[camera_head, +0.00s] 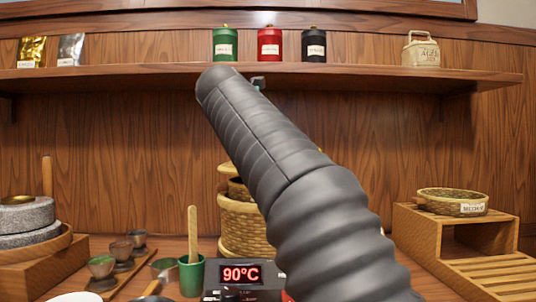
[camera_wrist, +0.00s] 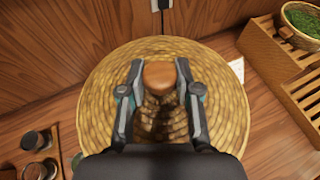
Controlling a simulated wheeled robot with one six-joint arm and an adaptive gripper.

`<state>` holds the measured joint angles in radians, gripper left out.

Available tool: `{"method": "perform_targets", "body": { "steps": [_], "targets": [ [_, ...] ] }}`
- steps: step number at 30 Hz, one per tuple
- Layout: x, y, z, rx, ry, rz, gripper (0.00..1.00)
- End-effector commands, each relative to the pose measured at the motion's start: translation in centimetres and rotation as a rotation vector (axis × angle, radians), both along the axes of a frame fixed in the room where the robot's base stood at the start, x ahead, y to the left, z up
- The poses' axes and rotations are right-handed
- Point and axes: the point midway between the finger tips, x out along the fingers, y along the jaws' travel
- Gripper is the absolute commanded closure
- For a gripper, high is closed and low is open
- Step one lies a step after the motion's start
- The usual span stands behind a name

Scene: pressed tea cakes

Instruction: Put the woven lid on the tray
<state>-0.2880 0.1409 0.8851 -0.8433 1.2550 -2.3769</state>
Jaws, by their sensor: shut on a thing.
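The woven lid (camera_wrist: 100,100) is a round, straw-coloured disc with a brown wooden knob (camera_wrist: 159,76). It fills the middle of the wrist view. My gripper (camera_wrist: 159,68) is shut on the knob, with one finger on each side. In the head view my dark arm hides my gripper and most of the lid; a woven edge (camera_head: 224,167) shows left of the arm, above a woven steamer basket (camera_head: 240,226). A slatted wooden tray (camera_head: 492,280) is at the right in the head view and at the upper right in the wrist view (camera_wrist: 306,98).
A wooden stand (camera_head: 418,228) holds a labelled basket (camera_head: 452,203) at the right. A 90°C display (camera_head: 241,274), a green cup (camera_head: 191,276) and small cups (camera_head: 102,265) are in front. A stone mill (camera_head: 28,214) is at left; a shelf (camera_head: 160,71) runs behind.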

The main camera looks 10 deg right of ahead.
Motion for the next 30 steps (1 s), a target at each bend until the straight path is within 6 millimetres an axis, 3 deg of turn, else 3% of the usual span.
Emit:
{"method": "perform_targets", "body": {
  "steps": [6,14,15,18,30],
  "targets": [
    [-0.1,-0.1,-1.8,0.0,0.0,0.0,1.0],
    [0.0,0.0,-2.1,0.0,-0.001,0.0,1.0],
    [0.0,0.0,-2.1,0.001,-0.001,0.0,0.65],
    [0.0,0.0,-2.1,0.0,0.0,0.0,0.43],
    [-0.5,0.3,-1.9,0.0,-0.001,0.002,0.43]
  ]
}}
